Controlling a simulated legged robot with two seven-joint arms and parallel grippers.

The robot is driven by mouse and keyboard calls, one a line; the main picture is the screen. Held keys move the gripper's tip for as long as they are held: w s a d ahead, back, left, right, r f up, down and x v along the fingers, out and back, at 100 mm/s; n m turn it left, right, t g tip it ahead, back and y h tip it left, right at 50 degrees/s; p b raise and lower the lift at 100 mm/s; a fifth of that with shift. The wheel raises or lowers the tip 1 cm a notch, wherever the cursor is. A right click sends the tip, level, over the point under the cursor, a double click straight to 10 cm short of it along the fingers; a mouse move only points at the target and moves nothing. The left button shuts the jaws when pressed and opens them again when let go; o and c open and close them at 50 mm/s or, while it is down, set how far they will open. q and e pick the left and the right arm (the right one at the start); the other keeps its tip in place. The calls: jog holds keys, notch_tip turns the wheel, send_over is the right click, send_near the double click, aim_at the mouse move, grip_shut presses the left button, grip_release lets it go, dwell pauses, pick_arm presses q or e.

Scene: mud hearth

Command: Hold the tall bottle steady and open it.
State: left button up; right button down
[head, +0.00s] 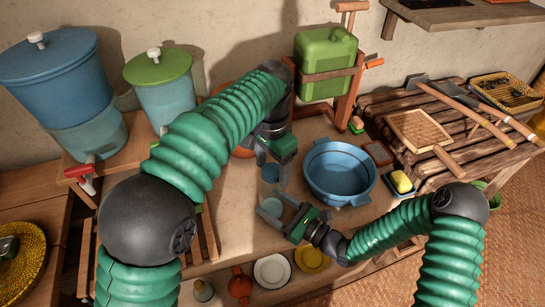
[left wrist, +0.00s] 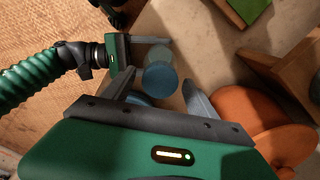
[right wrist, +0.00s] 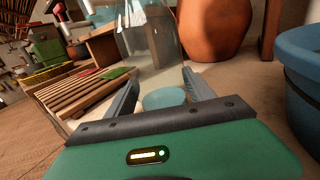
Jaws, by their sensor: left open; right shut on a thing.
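The tall clear bottle (head: 271,190) stands upright on the counter, with a blue top (head: 270,172). My right gripper (head: 277,207) is shut on its body from the right; the clear bottle (right wrist: 150,40) rises between the fingers in the right wrist view. My left gripper (head: 272,180) is above the bottle, pointing down, open. In the left wrist view the round blue top (left wrist: 160,78) shows between and beyond its fingertips; contact cannot be told. The left gripper partly hides the bottle's upper part in the head view.
A blue basin (head: 340,172) stands just right of the bottle. An orange pot (left wrist: 265,125) is close behind it. A soap dish (head: 401,184) lies right of the basin. Plates (head: 271,270) sit on a lower shelf in front. A green container (head: 327,63) stands at the back.

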aim_at(272, 170)
pick_arm(q)
grip_shut()
jog(key=n, duration=0.3)
dwell(0.5)
jog(key=shift+r, duration=0.2)
dwell(0.4)
jog(key=shift+s+r, duration=0.1)
jog(key=shift+r, duration=0.85)
notch_tip(272, 170, up, 4)
jog(key=shift+r, duration=0.1)
pick_arm(e)
jog(key=shift+c, duration=1.4)
grip_release()
